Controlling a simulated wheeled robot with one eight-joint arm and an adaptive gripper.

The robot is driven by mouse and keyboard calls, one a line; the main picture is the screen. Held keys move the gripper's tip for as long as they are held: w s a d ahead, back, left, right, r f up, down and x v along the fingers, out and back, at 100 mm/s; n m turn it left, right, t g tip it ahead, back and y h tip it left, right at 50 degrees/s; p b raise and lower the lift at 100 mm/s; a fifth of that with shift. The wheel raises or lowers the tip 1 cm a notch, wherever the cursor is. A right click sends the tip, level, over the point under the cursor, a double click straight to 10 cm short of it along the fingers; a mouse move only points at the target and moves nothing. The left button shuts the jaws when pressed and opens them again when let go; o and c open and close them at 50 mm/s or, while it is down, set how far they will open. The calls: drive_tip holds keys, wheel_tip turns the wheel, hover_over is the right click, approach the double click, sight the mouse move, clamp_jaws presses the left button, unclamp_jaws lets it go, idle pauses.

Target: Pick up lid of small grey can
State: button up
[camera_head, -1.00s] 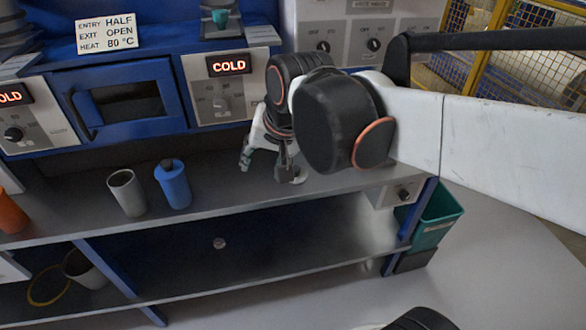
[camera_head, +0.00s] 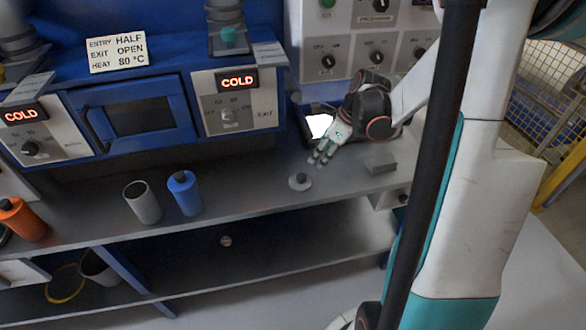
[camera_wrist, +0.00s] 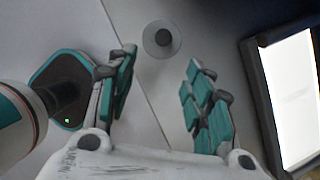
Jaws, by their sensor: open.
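A small round grey lid (camera_head: 299,181) with a dark knob lies on the grey bench top, to the right of the cans. In the wrist view the lid (camera_wrist: 162,39) lies beyond the fingertips, roughly between their lines. My gripper (camera_head: 322,152) is open and empty, just above and to the right of the lid in the head view. Its two teal-padded fingers (camera_wrist: 158,72) are spread wide in the wrist view. An open grey can (camera_head: 143,202) without a lid stands on the left part of the bench.
A blue can (camera_head: 185,193) with a dark cap stands beside the grey can, and an orange can (camera_head: 23,220) is further left. A small grey block (camera_head: 380,163) lies right of my gripper. A bright screen (camera_head: 319,125) is behind it.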

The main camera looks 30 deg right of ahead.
drive_tip(key=b, duration=0.3)
hover_over(301, 176)
drive_tip(key=s+d, duration=0.2)
drive_tip(key=s, duration=0.1)
wheel_tip(301, 176, down, 8)
drive_tip(key=shift+w+a+r, duration=0.1)
drive_tip(key=shift+w, duration=0.05)
drive_tip(key=shift+w+b+x, duration=0.25)
drive_tip(key=shift+b+x, duration=0.25)
drive_tip(key=shift+x, duration=0.85)
drive_tip(key=shift+w+b+x, duration=0.25)
drive_tip(key=shift+b+x, duration=0.25)
drive_tip(key=shift+x, duration=0.8)
drive_tip(key=shift+r, duration=0.25)
clamp_jaws()
